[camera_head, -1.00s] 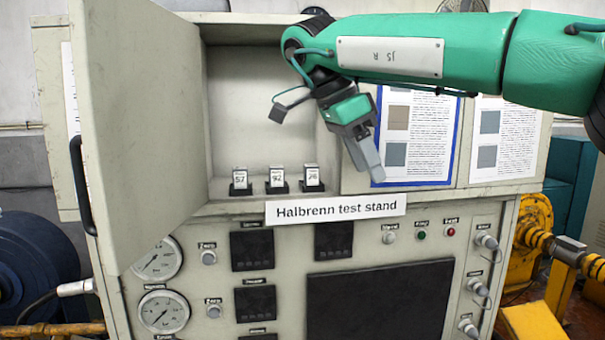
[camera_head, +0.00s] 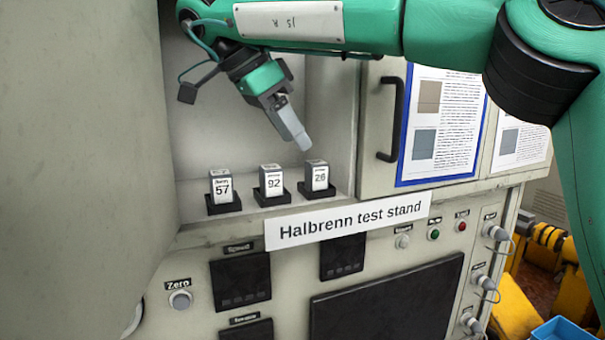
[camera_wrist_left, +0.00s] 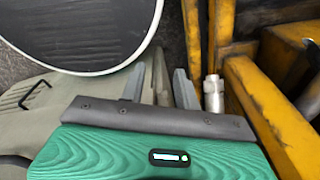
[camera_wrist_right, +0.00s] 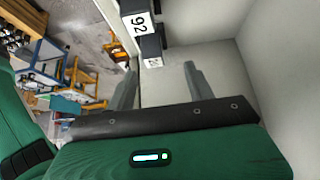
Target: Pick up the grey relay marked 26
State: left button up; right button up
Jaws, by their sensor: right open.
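The grey relay marked 26 (camera_head: 320,177) stands upright in a dark socket at the right end of a row of relays on the open cabinet's shelf. My right gripper (camera_head: 299,136) is above and slightly left of it, tilted down to the right, with no contact visible. In the right wrist view, its fingers (camera_wrist_right: 160,78) are apart and empty, with a small pale block, apparently this relay (camera_wrist_right: 153,62), showing between them farther off. My left gripper is outside the head view. In the left wrist view its fingers (camera_wrist_left: 158,85) are apart, with nothing clearly held.
Relays marked 92 (camera_head: 271,181) and 57 (camera_head: 221,187) stand to the left in their own sockets. The cabinet door (camera_head: 80,150) stands open on the left. A closed door with a black handle (camera_head: 392,118) is on the right. A yellow frame (camera_wrist_left: 240,80) is near my left gripper.

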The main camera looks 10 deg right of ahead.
aim_at(316, 162)
jog(key=shift+s+d+f, duration=0.25)
jog(key=shift+d+f, duration=0.35)
jog(key=shift+d, duration=0.1)
jog(key=shift+d+f, duration=0.4)
jog(key=shift+f, duration=0.1)
jog(key=p+x, duration=0.1)
jog(key=x, duration=0.2)
jog(key=shift+d+f+p, duration=0.3)
jog(key=shift+d+f, duration=0.15)
jog(key=shift+a, duration=0.2)
jog(key=c, duration=0.5)
pick_arm(q)
jog(key=shift+s+d+r, duration=0.35)
jog(key=shift+s+r, duration=0.15)
jog(key=shift+r, duration=0.3)
pick_arm(e)
jog(key=c, duration=0.6)
